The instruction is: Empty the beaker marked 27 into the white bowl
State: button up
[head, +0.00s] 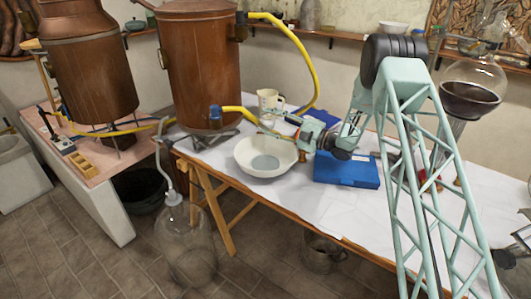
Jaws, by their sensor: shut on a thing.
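The white bowl (246,147) stands on the table's left part, with a grey, liquid-like round patch in its bottom. My gripper (285,134) reaches in from the right, low over the bowl's right rim. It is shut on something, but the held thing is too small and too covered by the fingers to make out. A pale jug-like vessel (267,99) with a handle and dark marks appears upright behind the bowl and gripper. I cannot read a number 27 on any vessel.
A blue box (347,171) lies right of the bowl, below my wrist. A copper vessel (200,65) with a yellow hose (300,58) stands behind left. A round flask of dark liquid (472,91) is at the right. The white-covered table front (290,204) is clear.

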jog(key=shift+s+r+n+b, duration=0.1)
jog(key=shift+r+n+b, duration=0.1)
jog(key=shift+n+b, duration=0.35)
jog(key=shift+r+n+y, duration=0.3)
jog(key=shift+n, duration=0.05)
jog(key=shift+s+r+n, duration=0.15)
jog(key=shift+s+n, duration=0.05)
jog(key=shift+n, duration=0.2)
dwell(0.4)
jog(key=shift+r, duration=0.15)
dwell(0.6)
jog(key=shift+w+f+m+p, duration=0.25)
jog(key=shift+f+m+p, duration=0.4)
jog(key=shift+m, duration=0.45)
jog(key=shift+w+f, duration=0.1)
jog(key=shift+f+m+h, duration=0.1)
jog(key=shift+m+h, duration=0.3)
jog(key=shift+h, duration=0.1)
